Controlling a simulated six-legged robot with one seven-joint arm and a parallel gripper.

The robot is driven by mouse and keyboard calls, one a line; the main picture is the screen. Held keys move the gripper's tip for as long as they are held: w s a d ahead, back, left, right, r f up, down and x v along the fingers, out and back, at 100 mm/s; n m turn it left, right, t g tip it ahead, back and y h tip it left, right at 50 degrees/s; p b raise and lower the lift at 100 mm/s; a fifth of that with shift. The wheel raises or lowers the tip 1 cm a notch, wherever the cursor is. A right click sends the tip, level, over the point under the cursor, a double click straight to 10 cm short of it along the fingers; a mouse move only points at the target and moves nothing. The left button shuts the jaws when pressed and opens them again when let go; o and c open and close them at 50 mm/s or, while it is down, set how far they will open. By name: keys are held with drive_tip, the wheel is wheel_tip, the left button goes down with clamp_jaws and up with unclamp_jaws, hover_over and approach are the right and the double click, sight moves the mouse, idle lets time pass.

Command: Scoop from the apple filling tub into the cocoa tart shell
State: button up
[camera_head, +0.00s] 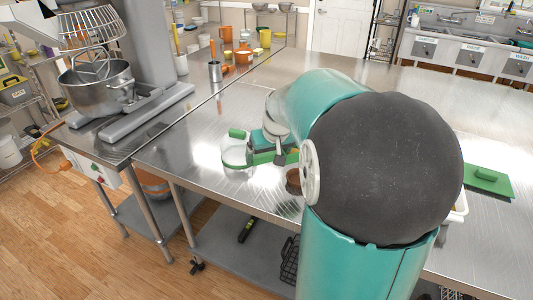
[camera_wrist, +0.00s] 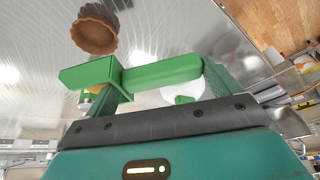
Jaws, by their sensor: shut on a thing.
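The tart shell (camera_wrist: 96,34), brown with a fluted rim, lies on the steel table at the top left of the wrist view. In the head view the tart shell (camera_head: 293,178) is partly hidden behind my arm. The apple filling tub is not clearly visible.
A white container (camera_head: 461,206) shows partly behind my arm at the right; its contents are unclear. A green flat item (camera_head: 487,181) lies beyond it. A stand mixer with a steel bowl (camera_head: 97,88) stands at the left. The table's far middle is clear.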

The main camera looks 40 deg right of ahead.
drive_tip(key=shift+w+a, duration=0.1)
drive_tip(key=shift+d+y, duration=0.3)
drive_tip(key=shift+d, duration=0.05)
drive_tip(key=shift+s+d+r+m+t+y, duration=0.15)
drive_tip(key=shift+s+d+t+y, duration=0.15)
drive_tip(key=shift+y, duration=0.3)
drive_tip(key=shift+s+d+f+m+t+y, duration=0.1)
drive_tip(key=shift+d+m+t+y, duration=0.1)
drive_tip(key=shift+d+y, duration=0.3)
drive_tip(key=d+r+t+y, duration=0.1)
drive_tip(key=d+y, duration=0.1)
drive_tip(key=s+d+r+m+t+y, duration=0.1)
drive_tip(key=d+y, duration=0.1)
drive_tip(key=d+r+t+y, duration=0.1)
drive_tip(key=d+y, duration=0.1)
drive_tip(key=y, duration=0.1)
drive_tip(key=shift+s+m, duration=0.35)
drive_tip(key=shift+s+d+r+y, duration=0.15)
drive_tip(key=shift+d+r+y, duration=0.15)
drive_tip(key=shift+y, duration=0.4)
